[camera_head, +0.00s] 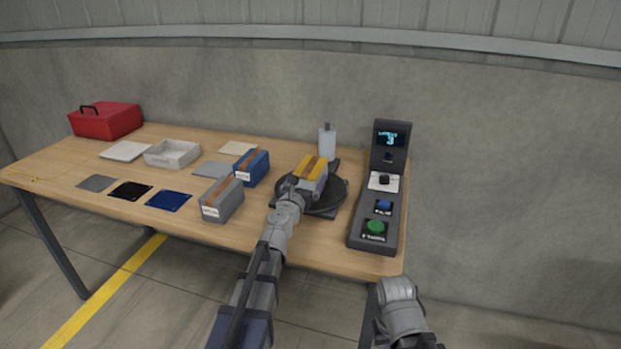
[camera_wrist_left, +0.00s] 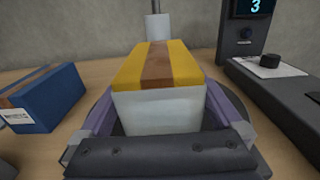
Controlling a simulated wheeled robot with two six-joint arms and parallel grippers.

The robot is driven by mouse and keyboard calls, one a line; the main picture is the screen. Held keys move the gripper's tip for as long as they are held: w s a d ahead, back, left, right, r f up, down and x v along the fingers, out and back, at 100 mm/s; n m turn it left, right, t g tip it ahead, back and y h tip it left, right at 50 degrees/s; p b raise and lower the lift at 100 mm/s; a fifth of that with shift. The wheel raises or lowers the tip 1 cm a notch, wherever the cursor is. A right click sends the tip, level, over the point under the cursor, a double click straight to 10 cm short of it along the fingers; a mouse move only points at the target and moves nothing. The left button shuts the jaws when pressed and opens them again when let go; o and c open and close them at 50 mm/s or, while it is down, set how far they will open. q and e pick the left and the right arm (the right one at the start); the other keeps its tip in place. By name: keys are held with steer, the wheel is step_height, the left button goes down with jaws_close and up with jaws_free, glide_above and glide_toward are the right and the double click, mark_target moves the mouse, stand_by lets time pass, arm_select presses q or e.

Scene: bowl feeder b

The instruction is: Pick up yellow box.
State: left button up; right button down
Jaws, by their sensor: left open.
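The yellow box (camera_head: 312,167) sits on a round dark turntable (camera_head: 325,206) at the right part of the table. It has a yellow top with a brown stripe and a pale front side, seen up close in the left wrist view (camera_wrist_left: 158,66). My left gripper (camera_head: 298,184) is open at the box, with one finger on each side of it in the left wrist view (camera_wrist_left: 158,112). I cannot tell whether the fingers touch it. My right arm shows only in part at the bottom right; its gripper is not visible.
A blue box (camera_head: 251,168) and a grey box (camera_head: 222,200) stand left of the turntable. A bottle (camera_head: 327,143) stands behind it. A control panel (camera_head: 379,190) with buttons is to the right. A white tray (camera_head: 172,154), flat mats and a red toolbox (camera_head: 106,120) lie farther left.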

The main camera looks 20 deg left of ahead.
arm_select(q)
steer(key=shift+w, duration=1.2)
steer(key=shift+c, duration=0.4)
jaws_close()
